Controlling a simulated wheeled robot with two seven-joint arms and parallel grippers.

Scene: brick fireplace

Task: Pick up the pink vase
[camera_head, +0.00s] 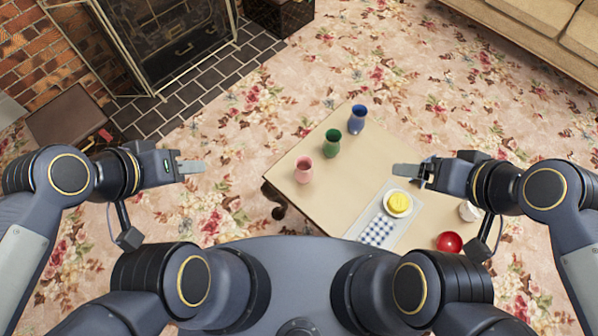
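The pink vase (304,170) stands upright near the left edge of the low table (355,185) in front of me. My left gripper (192,167) is above the floor to the left of the table, well apart from the vase, with nothing seen in it. My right gripper (405,169) is over the right side of the table, to the right of the vase and apart from it, with nothing seen in it. From this angle I cannot tell whether either gripper's fingers are apart or together.
A green vase (332,142) and a blue vase (357,119) stand beyond the pink one. A tray (408,225) with a yellow round item (398,203) and a checkered cloth (378,231), a red bowl (449,242) and a white cup (469,211) are at the right. Floor left of the table is clear.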

